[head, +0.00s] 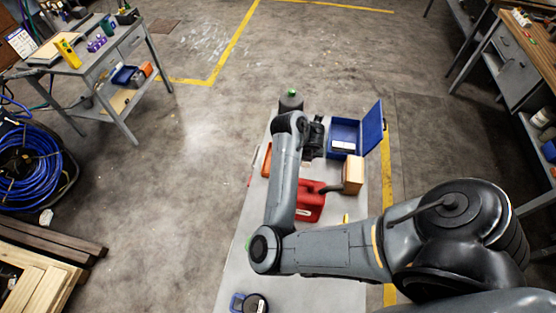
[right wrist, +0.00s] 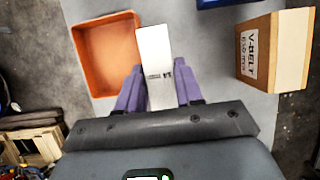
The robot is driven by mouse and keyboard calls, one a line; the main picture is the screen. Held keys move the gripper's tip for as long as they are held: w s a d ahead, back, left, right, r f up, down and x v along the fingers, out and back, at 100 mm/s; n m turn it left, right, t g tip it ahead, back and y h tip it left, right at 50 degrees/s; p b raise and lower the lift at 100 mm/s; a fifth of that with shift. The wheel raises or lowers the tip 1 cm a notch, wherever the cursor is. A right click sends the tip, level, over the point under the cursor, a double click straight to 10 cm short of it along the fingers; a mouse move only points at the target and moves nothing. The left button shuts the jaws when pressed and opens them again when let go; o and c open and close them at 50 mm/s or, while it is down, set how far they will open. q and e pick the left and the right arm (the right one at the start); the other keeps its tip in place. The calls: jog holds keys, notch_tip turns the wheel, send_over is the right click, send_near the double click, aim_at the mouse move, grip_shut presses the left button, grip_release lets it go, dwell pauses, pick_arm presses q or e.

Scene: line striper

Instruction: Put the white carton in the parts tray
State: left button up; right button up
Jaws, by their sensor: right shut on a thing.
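The white carton (right wrist: 154,50) is upright in the picture between the purple fingers of my right gripper (right wrist: 158,82), which is shut on it. In the head view my right gripper (head: 314,140) is over the bench, and I cannot make out the carton there. An orange open tray (right wrist: 103,55), which looks like the parts tray, lies just left of the carton in the right wrist view and appears empty. The carton's left edge meets the tray's right rim in the picture; its height above is unclear. The tray (head: 265,160) shows partly behind my arm in the head view. My left gripper is not in view.
On the bench (head: 235,265) stand a blue box (head: 341,128) with its lid open, a V-belt box (right wrist: 268,52), a red can (head: 310,207) and a dark bottle with a green cap (head: 291,101). The V-belt box is right of the carton, with clear bench between.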

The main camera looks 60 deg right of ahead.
jog(key=shift+s+f, duration=0.1)
jog(key=shift+s, duration=0.35)
jog(key=shift+s+a+f, duration=0.1)
jog(key=shift+f, duration=0.1)
jog(key=b, duration=0.4)
send_over(266, 166)
jog(key=s+d, duration=0.4)
jog(key=s, duration=0.1)
jog(key=f, duration=0.6)
jog(key=shift+s+a+f, duration=0.2)
jog(key=shift+w+f, duration=0.25)
jog(key=shift+w, duration=0.15)
jog(key=shift+f, duration=1.95)
jog(key=shift+f, duration=0.1)
